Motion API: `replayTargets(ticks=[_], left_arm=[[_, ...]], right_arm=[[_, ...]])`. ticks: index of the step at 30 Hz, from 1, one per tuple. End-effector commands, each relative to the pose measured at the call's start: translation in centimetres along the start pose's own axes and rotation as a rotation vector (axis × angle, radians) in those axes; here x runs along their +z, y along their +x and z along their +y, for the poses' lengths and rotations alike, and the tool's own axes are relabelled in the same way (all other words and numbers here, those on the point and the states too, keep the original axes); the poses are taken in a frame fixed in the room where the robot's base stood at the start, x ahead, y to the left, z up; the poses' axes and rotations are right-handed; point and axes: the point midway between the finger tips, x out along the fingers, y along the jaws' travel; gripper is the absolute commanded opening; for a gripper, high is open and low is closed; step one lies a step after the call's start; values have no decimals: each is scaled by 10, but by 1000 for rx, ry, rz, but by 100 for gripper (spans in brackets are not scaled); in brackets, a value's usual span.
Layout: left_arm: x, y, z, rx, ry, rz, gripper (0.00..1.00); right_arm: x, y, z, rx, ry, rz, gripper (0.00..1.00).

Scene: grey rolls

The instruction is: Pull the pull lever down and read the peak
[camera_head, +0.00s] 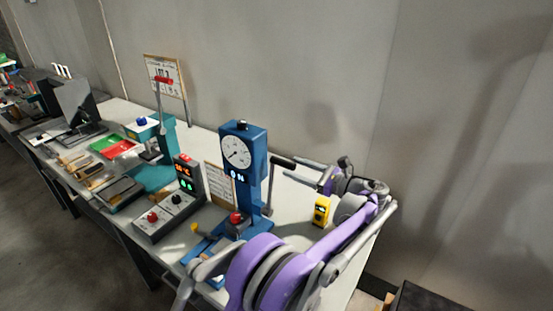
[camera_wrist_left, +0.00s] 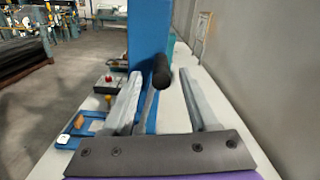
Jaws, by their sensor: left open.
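The blue press stand (camera_head: 243,155) carries a round white dial (camera_head: 236,152) with small white lettering under it that looks like "0 N". The dial reading is too small to tell. The pull lever (camera_head: 283,162) has a black grip on a thin metal rod at the stand's right side, and the grip stands raised. My left gripper (camera_head: 291,168) is open at the lever, to the right of the stand. In the left wrist view the black grip (camera_wrist_left: 160,70) shows between the two grey fingers, with gaps visible on both sides. My right gripper is not in view.
A control box (camera_head: 165,217) with a red button and a display unit (camera_head: 187,175) stand left of the press. A yellow device (camera_head: 321,211) sits on the table right of it. A teal press (camera_head: 160,150) stands further left. The grey wall is close behind.

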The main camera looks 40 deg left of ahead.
Motion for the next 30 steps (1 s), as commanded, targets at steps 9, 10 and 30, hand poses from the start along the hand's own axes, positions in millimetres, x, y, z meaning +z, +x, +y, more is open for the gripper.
replayTargets(ticks=[9,10,30], left_arm=[[2,57,0,2,-2,0,60],[2,60,0,2,-2,0,60],[0,72,0,0,-1,1,20]], right_arm=[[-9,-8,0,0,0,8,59],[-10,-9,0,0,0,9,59],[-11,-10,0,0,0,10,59]])
